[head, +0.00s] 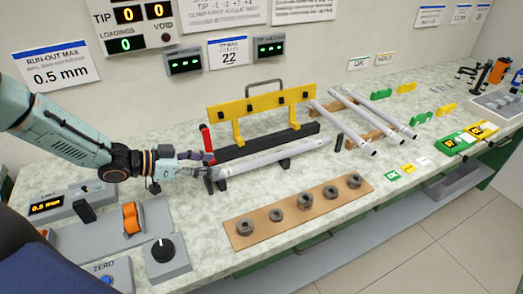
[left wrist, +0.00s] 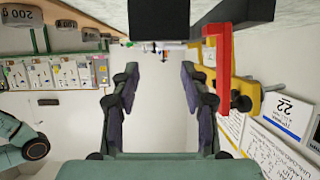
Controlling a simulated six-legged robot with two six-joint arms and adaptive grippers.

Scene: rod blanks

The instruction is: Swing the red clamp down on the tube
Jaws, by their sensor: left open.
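The red clamp (head: 206,138) stands upright at the left end of the fixture in the head view. The grey tube (head: 275,156) lies across black supports in front of the yellow frame. My left gripper (head: 208,163) is at the tube's left end, close to the foot of the clamp. In the left wrist view my left gripper (left wrist: 160,80) is open, with nothing seen between its fingers. There the red clamp (left wrist: 221,75) shows just right of the fingers, beside them. Whether the fingers touch the tube or clamp cannot be told. My right gripper is not in view.
The yellow frame (head: 262,107) stands behind the tube. Several more tubes (head: 352,112) lie on a rack to the right. A brown board (head: 298,209) with several grey rings lies in front. Consoles (head: 170,262) stand at the near left.

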